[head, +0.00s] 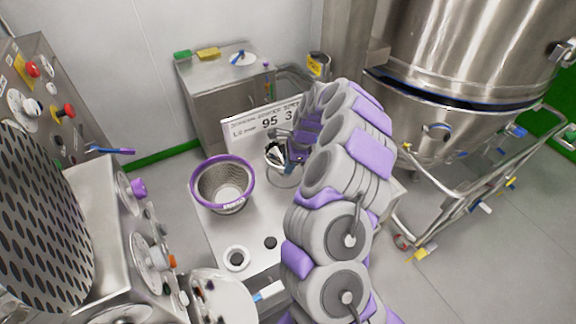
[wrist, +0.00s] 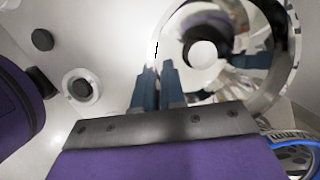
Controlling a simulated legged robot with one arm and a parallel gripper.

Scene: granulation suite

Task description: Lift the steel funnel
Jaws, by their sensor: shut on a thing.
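The steel funnel (wrist: 263,85) shows in the wrist view as a wide, shiny round mouth with a pale round spot inside. In the head view only part of its shiny rim (head: 272,171) shows, left of my arm. My gripper (wrist: 157,72) has its two dark fingers close together at the funnel's near-left rim, shut on it. In the head view my gripper (head: 287,157) is at the funnel, partly hidden by my arm. I cannot tell whether the funnel touches the surface below.
A purple-rimmed mesh basket (head: 195,190) stands left of the funnel on a pale bench (head: 212,236). A display panel (head: 232,134) stands behind. A control console (head: 85,185) is at left, and a large steel vessel (head: 470,50) on a tubular frame is at right.

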